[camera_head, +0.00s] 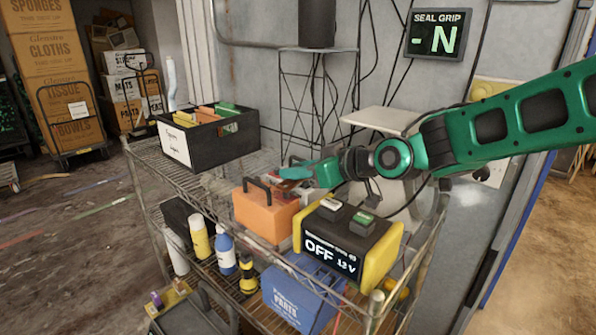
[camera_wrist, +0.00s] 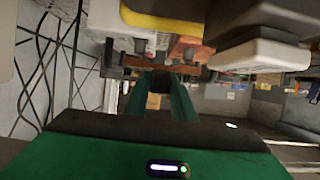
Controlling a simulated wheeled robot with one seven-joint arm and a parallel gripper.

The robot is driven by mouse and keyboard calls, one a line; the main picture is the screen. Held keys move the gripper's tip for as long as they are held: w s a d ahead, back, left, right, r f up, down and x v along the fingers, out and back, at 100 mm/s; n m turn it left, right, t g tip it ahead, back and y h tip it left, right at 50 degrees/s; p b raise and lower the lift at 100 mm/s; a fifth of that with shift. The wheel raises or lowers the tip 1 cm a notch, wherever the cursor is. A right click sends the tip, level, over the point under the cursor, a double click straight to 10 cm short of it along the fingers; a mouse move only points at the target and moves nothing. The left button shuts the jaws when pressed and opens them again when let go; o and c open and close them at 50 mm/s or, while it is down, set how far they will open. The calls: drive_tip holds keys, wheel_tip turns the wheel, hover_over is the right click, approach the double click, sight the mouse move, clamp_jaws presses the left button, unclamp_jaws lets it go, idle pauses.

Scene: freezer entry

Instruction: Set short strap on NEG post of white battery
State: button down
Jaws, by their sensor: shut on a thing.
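My gripper (camera_head: 297,174) reaches in from the right over the wire cart, level with the handle of an orange box. In the wrist view its fingers (camera_wrist: 160,88) are shut on a narrow brown bar with dark ends, which looks like the short strap (camera_wrist: 135,62). A small reddish-brown piece shows at the fingertips in the head view. I cannot clearly make out the white battery or its NEG post; pale block shapes show along the top of the wrist view, partly cut off. Whether the strap touches a post is hard to tell.
The orange box (camera_head: 265,212) and a yellow-black unit (camera_head: 347,240) reading OFF 12 V stand below my gripper. A black crate (camera_head: 207,142) is to the left. Bottles (camera_head: 225,250) and a blue bin (camera_head: 298,293) are lower down. A wall display (camera_head: 438,35) reads SEAL GRIP -N.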

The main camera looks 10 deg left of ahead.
drive_tip(key=shift+f, duration=1.2)
drive_tip(key=c, duration=1.4)
unclamp_jaws()
drive_tip(key=v, duration=1)
drive_tip(key=shift+s+d+r, duration=0.15)
drive_tip(key=shift+s+d, duration=0.05)
drive_tip(key=shift+d, duration=0.1)
